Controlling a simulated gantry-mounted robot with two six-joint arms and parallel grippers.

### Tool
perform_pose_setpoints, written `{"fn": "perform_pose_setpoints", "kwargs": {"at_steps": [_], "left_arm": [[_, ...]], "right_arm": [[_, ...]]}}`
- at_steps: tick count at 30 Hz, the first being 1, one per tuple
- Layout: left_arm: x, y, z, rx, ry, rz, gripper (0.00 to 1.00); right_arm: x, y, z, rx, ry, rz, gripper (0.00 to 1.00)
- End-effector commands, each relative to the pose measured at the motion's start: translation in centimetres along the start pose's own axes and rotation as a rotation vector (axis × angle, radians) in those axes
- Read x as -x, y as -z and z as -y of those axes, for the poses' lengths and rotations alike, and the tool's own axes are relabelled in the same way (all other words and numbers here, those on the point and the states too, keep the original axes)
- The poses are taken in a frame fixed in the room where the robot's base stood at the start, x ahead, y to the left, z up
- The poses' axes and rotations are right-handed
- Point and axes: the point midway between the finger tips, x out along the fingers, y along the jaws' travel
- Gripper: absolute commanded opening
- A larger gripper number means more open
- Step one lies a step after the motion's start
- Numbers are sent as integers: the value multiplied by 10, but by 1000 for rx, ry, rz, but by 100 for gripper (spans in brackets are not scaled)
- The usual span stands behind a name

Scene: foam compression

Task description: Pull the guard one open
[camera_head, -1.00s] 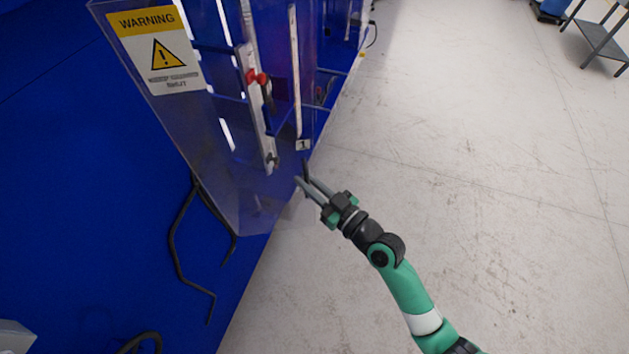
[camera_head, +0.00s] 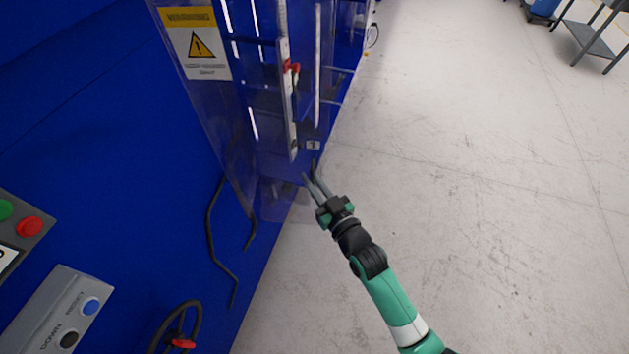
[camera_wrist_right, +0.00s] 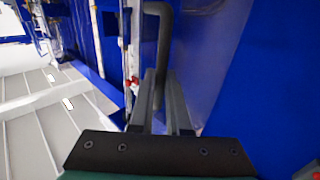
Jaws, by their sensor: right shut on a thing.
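The guard is a clear panel (camera_head: 270,195) with a yellow and white warning sign (camera_head: 200,45), standing out from the blue machine. My right gripper (camera_head: 308,176) is at its lower outer edge. In the right wrist view, a dark bent bar handle (camera_wrist_right: 165,45) runs down between the fingers of the right gripper (camera_wrist_right: 162,80), which are shut on it. The clear panel shows to the right of the handle there. My left gripper is not in view.
Pale floor (camera_head: 470,200) lies clear at the right. A grey shelf (camera_head: 590,40) stands far off.

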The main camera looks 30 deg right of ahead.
Motion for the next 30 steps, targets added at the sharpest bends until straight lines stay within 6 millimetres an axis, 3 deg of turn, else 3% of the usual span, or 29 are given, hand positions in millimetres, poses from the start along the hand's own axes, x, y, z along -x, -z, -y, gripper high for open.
{"fn": "perform_pose_setpoints", "kwargs": {"at_steps": [2,3,5,17,30], "left_arm": [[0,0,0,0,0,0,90],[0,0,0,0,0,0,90],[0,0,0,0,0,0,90],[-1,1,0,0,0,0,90],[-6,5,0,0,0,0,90]], "right_arm": [[0,-5,1,0,1,13,0],[0,-5,1,0,2,13,18],[0,-5,1,0,1,13,27],[9,-3,0,0,1,8,27],[101,-3,0,0,2,11,27]]}}
